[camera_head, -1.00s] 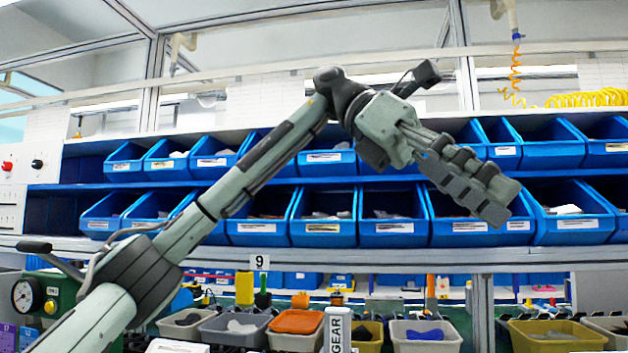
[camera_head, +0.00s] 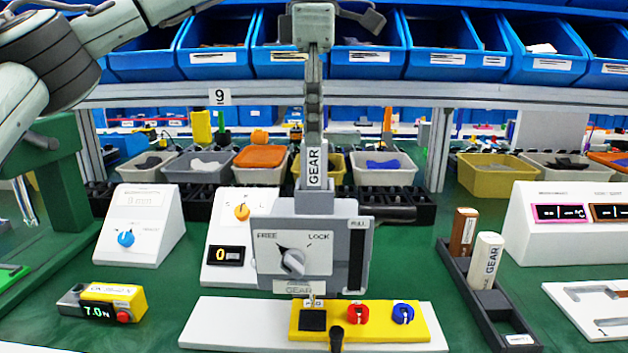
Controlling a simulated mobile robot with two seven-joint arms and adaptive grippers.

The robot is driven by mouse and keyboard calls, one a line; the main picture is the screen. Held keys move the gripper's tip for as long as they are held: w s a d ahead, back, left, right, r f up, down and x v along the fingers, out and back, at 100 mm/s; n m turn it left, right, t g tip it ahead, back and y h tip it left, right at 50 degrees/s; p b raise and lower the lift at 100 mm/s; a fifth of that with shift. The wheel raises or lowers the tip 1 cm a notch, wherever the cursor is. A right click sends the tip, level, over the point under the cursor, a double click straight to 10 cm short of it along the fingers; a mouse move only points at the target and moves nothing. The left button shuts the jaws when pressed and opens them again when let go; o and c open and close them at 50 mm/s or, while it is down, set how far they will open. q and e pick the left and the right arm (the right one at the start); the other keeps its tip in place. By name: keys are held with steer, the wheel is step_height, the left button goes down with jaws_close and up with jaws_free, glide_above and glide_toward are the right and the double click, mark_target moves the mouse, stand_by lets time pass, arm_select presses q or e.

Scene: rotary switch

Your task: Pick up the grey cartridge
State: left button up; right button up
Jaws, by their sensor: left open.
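A light grey cartridge (camera_head: 314,168) with a GEAR label stands upright on top of the grey FREE/LOCK switch box (camera_head: 267,262), whose knob (camera_head: 291,262) is on the front. My left gripper (camera_head: 312,140) hangs from the top, fingers down, directly over the cartridge. Its jaws are open but seen edge-on, so I cannot tell whether the fingers are around the cartridge or apart from it. They hide the cartridge's upper part. A second pale cartridge (camera_head: 486,262), also marked GEAR, stands in a dark rack at the right. My right gripper is not in view.
A brown cartridge (camera_head: 464,230) shares the dark rack (camera_head: 497,322). A yellow panel (camera_head: 378,335) lies before the switch box. White consoles (camera_head: 140,222) stand at the left, with a yellow meter (camera_head: 125,292) in front. Bins (camera_head: 385,172) line the back.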

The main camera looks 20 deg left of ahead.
mark_target(314, 179)
arm_select(q)
steer(key=shift+w+f, duration=0.1)
steer(key=shift+f, duration=1.85)
jaws_close()
